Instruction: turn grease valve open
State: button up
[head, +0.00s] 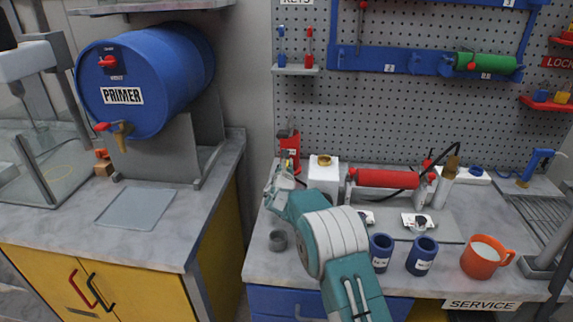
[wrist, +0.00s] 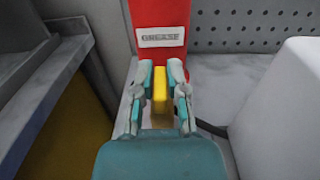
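The red grease dispenser (head: 290,146) stands at the back left of the right-hand bench, against the pegboard. In the wrist view its red body (wrist: 160,15) carries a GREASE label (wrist: 161,37). A yellow upright piece (wrist: 160,85), which looks like its valve or spout, sits below the label. My gripper (wrist: 160,74) has its two fingers apart, one on each side of the yellow piece, with narrow gaps visible. In the head view my gripper (head: 284,165) is just in front of the dispenser and hides its lower part.
A white container (head: 323,176) stands close to the right of my gripper. A red roller (head: 387,178), blue cups (head: 381,252) and an orange mug (head: 485,256) are further right. A small grey cup (head: 277,240) is near the bench front.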

jog(key=o, duration=0.3)
jog(key=shift+a, duration=0.1)
jog(key=s, duration=1.2)
jog(key=shift+a+f, duration=0.1)
jog(key=shift+a, duration=0.05)
